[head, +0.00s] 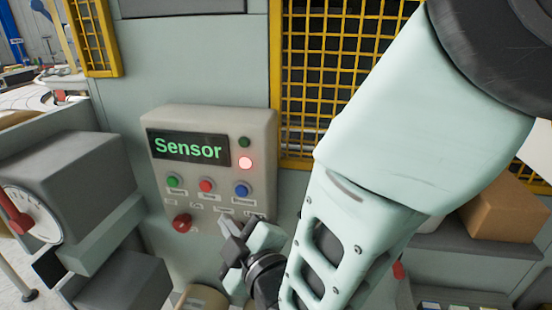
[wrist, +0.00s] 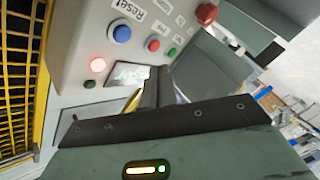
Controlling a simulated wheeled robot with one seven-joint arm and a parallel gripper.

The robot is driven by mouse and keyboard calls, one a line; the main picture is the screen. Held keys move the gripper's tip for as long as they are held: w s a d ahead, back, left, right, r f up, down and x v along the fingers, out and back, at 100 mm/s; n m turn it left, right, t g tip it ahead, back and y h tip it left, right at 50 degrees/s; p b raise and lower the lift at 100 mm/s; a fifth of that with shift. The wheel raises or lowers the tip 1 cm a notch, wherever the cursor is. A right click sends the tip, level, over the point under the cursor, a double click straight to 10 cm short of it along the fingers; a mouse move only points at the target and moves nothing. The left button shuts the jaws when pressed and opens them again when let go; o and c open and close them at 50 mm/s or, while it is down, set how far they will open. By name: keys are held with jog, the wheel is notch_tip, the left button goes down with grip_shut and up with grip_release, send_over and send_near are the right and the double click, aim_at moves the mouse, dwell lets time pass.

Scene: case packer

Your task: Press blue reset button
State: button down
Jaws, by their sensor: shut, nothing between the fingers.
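The blue reset button (head: 241,189) is on the right end of the button row on the beige control panel (head: 208,115). In the wrist view, the blue button (wrist: 121,33) shows at the upper left, beside the label "Reset". My gripper (head: 228,228) is in front of the panel's lower edge, below the blue button in the head view. Its fingers are shut and empty. In the wrist view the dark fingers (wrist: 152,88) lie below and right of the button, with no visible contact.
The panel's screen (head: 188,148) reads "Sensor". A red lamp (head: 246,162) is lit below a dark green one (head: 244,142). Green (head: 173,181) and red (head: 207,185) buttons sit left of the blue one, with a red knob (head: 182,222) below. Yellow mesh (head: 335,60) stands to the right.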

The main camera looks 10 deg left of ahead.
aim_at(242, 191)
jog(key=shift+w+d, duration=0.15)
jog(key=shift+w, duration=2.55)
jog(key=shift+w+b, duration=0.1)
jog(key=shift+b, duration=0.25)
jog(key=shift+w, duration=0.3)
jog(key=shift+w+d+b, duration=0.1)
jog(key=shift+w+b, duration=0.25)
jog(key=shift+w, duration=0.1)
jog(key=shift+s, duration=0.15)
dwell(0.5)
jog(key=shift+s+b, duration=0.3)
jog(key=shift+s, duration=0.45)
